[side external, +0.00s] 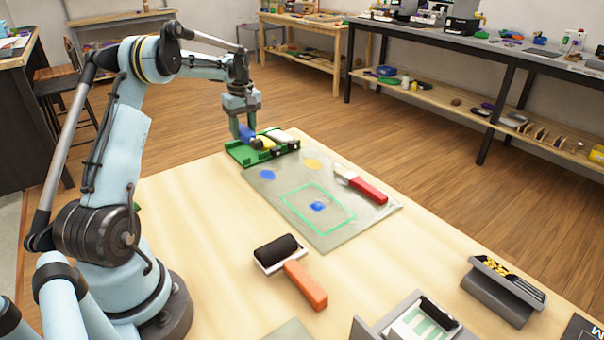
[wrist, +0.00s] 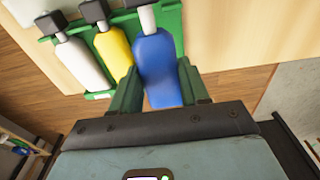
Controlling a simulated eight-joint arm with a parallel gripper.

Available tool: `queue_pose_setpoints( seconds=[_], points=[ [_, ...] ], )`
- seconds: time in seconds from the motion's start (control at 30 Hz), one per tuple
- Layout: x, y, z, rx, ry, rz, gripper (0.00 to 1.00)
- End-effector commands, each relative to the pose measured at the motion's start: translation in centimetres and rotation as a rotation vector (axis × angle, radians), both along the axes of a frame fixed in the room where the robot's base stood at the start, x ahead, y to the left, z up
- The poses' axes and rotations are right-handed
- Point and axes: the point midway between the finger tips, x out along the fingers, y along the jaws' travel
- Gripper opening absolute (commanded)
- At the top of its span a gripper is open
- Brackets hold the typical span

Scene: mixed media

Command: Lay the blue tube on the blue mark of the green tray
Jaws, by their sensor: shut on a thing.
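The blue tube (side external: 248,135) is between the fingers of my gripper (side external: 246,130), at the left end of the green tray (side external: 238,155). In the wrist view, the green fingers (wrist: 158,88) close on both sides of the blue tube (wrist: 160,65), its light neck pointing away. The tray (wrist: 172,20) also shows there, under and beside the tube. I cannot tell whether the tube touches the tray. A blue mark on the tray is not visible; the tube and gripper cover that part.
A yellow tube (wrist: 115,52) and white tube (wrist: 80,65) lie in the tray. A greyish sheet (side external: 350,225) with blue and yellow dabs and a green outline lies in front. A red-handled scraper (side external: 368,190) and orange-handled roller (side external: 305,284) are nearby. Bare table lies left.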

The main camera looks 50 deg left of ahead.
Motion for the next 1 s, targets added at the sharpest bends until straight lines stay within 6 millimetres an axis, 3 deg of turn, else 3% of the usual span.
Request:
queue_pose_setpoints(
  seconds=[0.5,1.0],
  points=[
    [0.0,0.0,-4.3,0.000,0.000,0.000,0.34],
    [0.0,0.0,-5.0,0.000,0.000,0.000,0.34]
  ],
)
